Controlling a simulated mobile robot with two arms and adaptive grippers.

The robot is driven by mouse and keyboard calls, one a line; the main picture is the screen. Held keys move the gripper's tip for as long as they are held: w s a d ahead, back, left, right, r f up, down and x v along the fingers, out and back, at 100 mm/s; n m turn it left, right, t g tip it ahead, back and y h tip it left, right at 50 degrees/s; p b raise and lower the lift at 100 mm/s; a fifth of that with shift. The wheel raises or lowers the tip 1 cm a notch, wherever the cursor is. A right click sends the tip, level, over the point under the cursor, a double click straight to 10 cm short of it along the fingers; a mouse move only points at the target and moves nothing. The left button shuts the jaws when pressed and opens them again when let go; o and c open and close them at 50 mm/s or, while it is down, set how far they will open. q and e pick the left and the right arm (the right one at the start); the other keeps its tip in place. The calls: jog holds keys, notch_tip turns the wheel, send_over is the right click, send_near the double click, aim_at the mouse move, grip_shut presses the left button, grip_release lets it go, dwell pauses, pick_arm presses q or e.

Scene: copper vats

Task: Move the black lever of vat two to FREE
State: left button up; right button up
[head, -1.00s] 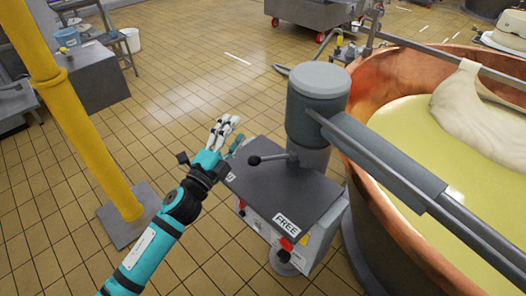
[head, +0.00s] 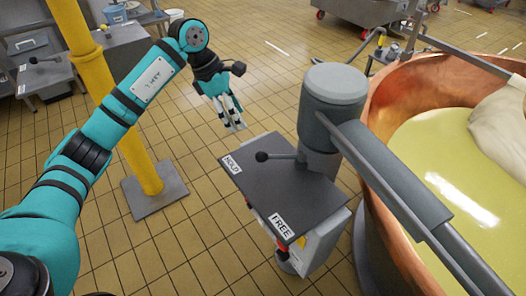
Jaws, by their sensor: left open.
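The black lever (head: 279,157) sticks out to the left from the grey column (head: 322,112) over the dark top plate of a control box (head: 290,190). Its ball knob lies closer to the HOLD label (head: 232,164) at the plate's left corner than to the FREE label (head: 281,226) at the near edge. My left gripper (head: 238,128) is open and empty, pointing down, beyond and left of the knob, apart from it. My right gripper is out of view.
The copper vat (head: 383,100) with yellow liquid stands at the right, with a grey beam (head: 400,185) running over its rim. A yellow post (head: 110,100) stands at the left near my arm. Tiled floor lies open left of the box.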

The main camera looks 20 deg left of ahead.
pick_arm(q)
jog(key=p, duration=0.1)
send_near(260, 153)
jog(key=p+x, duration=0.2)
jog(key=x, duration=0.8)
jog(key=shift+d+f, duration=0.1)
jog(key=shift+f, duration=0.05)
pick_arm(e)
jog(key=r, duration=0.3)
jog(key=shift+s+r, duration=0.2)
pick_arm(q)
grip_shut()
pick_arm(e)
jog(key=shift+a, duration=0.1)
